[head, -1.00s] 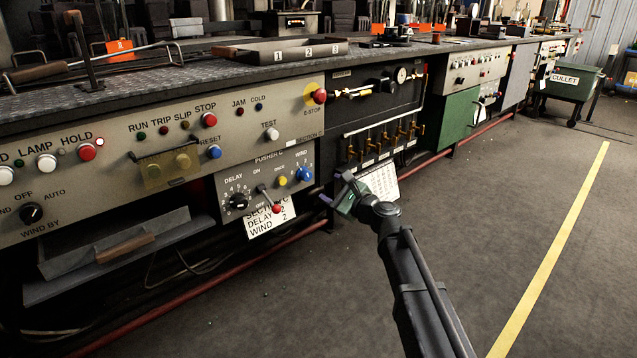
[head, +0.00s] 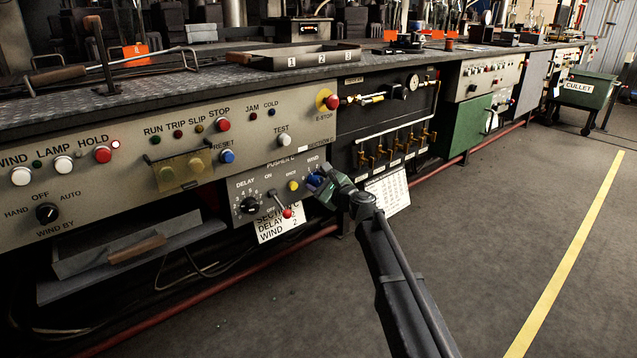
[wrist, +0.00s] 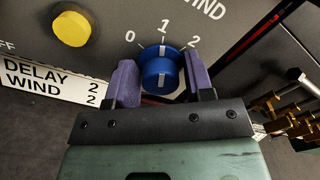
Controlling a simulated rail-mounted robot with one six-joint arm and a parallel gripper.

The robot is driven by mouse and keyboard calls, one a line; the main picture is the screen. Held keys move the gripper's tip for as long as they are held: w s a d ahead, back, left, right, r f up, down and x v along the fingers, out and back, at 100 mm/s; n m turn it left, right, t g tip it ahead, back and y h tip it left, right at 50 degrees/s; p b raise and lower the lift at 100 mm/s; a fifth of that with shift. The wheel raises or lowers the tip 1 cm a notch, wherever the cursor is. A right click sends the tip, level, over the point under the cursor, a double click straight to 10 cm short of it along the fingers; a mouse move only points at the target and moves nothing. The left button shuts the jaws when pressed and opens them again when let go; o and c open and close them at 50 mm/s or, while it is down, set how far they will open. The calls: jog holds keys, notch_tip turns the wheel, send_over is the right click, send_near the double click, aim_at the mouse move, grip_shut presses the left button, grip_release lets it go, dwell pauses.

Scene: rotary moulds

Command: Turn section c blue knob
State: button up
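The blue WIND knob (wrist: 162,62) of section C is on the grey pusher panel (head: 244,190). Its white line points up at 1, between marks 0 and 2. My gripper (wrist: 161,78) is open, with one purple finger pad on each side of the knob. A narrow gap seems to show beside the knob, so I see no firm grip. In the head view my gripper (head: 322,188) covers most of the knob. A white card (wrist: 50,82) reads DELAY 2 and WIND 2; it hangs below the panel in the head view (head: 280,224).
A yellow button (wrist: 72,29) is left of the knob. A red-tipped lever (head: 286,212) and a black DELAY dial (head: 250,205) are farther left. Brass valves (head: 385,150) and a white chart (head: 388,192) are to the right. The floor on the right is open.

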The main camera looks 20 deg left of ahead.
jog(key=c, duration=0.6)
jog(key=shift+c, duration=0.2)
jog(key=shift+n, duration=0.3)
jog(key=n, duration=0.8)
jog(key=shift+n, duration=0.3)
jog(key=o, duration=0.9)
